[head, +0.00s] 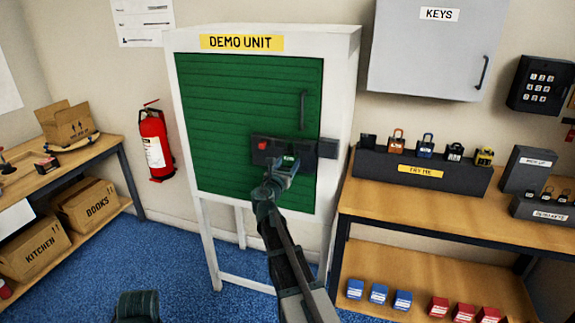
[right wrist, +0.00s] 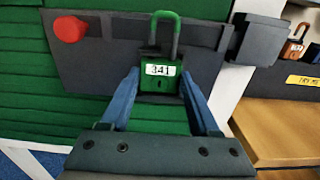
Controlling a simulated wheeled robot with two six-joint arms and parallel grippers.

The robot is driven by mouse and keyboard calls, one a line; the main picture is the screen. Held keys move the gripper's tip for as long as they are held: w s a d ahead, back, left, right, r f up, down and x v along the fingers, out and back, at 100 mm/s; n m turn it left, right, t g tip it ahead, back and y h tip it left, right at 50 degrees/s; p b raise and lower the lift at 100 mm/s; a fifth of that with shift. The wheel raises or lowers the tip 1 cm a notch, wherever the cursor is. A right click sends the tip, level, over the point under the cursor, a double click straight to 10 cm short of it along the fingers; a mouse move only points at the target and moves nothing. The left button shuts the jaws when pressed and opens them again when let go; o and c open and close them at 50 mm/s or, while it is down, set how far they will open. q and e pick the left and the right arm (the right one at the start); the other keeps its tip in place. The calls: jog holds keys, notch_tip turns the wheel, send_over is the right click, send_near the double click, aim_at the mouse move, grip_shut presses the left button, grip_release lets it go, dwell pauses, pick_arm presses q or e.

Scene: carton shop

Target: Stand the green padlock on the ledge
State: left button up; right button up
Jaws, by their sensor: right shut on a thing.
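The green padlock (right wrist: 172,83) is upright between the blue fingers of my right gripper (right wrist: 163,98), which is shut on its body. Its green shackle points up, and a white label reading 341 faces the right wrist camera. In the head view the padlock (head: 289,161) is small and partly hidden by my right gripper (head: 285,172), in front of the green door's dark plate. I cannot tell whether the padlock touches the plate. A long dark ledge (head: 375,176) marked TRY ME stands on the right bench, with several padlocks along its top.
The white DEMO UNIT cabinet (head: 344,95) stands ahead; its dark plate (right wrist: 95,68) has a red knob (right wrist: 69,29) and a block (right wrist: 258,38) at the right. A KEYS cabinet (head: 435,50) hangs above the right bench (head: 400,203). A fire extinguisher (head: 154,143) is left.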

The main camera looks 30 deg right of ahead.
dwell(0.3)
jog(key=o, duration=1.4)
jog(key=shift+c, duration=0.2)
jog(key=shift+f, duration=0.1)
jog(key=v, duration=0.9)
